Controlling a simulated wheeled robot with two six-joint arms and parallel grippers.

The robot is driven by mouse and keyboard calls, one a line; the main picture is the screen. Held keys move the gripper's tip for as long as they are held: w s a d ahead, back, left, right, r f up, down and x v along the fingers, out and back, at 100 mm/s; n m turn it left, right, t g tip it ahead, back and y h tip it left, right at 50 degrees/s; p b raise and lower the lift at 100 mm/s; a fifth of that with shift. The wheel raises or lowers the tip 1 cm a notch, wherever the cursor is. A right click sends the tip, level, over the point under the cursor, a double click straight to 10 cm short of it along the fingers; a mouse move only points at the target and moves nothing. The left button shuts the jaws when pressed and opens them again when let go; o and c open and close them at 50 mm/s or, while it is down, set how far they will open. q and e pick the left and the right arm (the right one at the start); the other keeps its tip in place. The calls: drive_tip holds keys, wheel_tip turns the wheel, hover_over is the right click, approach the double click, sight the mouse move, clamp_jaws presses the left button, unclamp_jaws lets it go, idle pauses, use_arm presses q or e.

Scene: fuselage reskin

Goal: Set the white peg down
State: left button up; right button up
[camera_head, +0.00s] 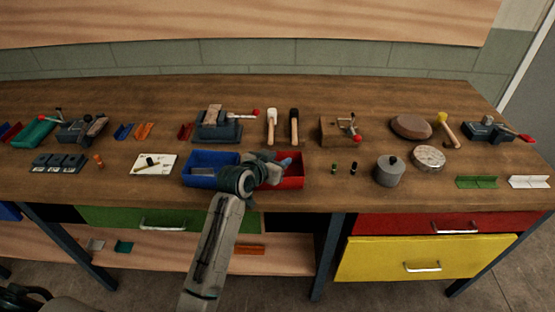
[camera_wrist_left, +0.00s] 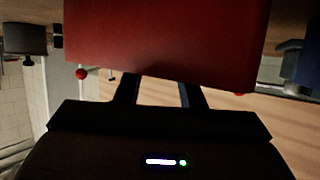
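I cannot make out a white peg in either view. My left gripper (camera_head: 284,162) is over the blue bin's right side and the red bin (camera_head: 291,182), and hides part of both. In the left wrist view, its two dark fingers (camera_wrist_left: 159,92) stand apart. A large red surface, apparently the red bin (camera_wrist_left: 165,40), covers their tips, so whatever is between them is hidden. My right gripper is not in view.
The blue bin (camera_head: 199,181) adjoins the red bin on the left. A white card (camera_head: 143,169) with a small dark piece lies farther left. A grey cylinder (camera_head: 389,174) stands to the right.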

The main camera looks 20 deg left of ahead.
use_arm(q)
drive_tip(key=shift+r, duration=0.15)
drive_tip(key=r+b+v, duration=0.1)
drive_tip(key=v, duration=1.1)
